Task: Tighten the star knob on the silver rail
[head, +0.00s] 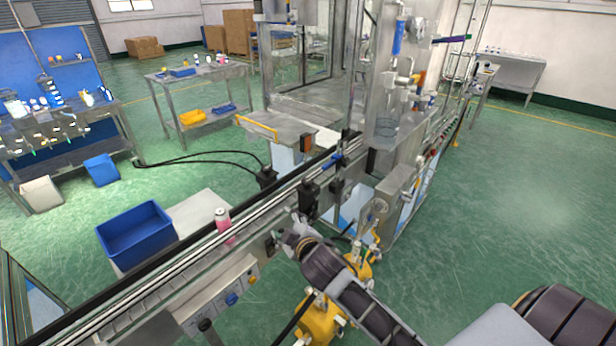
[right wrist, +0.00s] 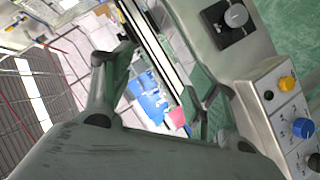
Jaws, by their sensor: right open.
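The silver rail (head: 165,268) runs diagonally along the conveyor in the head view. Its edge also shows behind the fingers in the right wrist view. A round grey knob on a black block (right wrist: 235,16) is on the metal conveyor side at the upper right of the right wrist view; I cannot tell whether it is star-shaped. My right gripper (head: 284,236) is beside the conveyor's near side in the head view, close to that side. In the right wrist view its fingers (right wrist: 158,88) are spread, with nothing between them. My left gripper is not in view.
A pink can (head: 223,226) stands on the conveyor. A blue bin (head: 137,237) is beyond it. Black clamp blocks (head: 309,199) sit along the rail. A control panel with buttons (head: 232,299) is on the near side. Yellow machine parts (head: 318,322) lie below my right arm.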

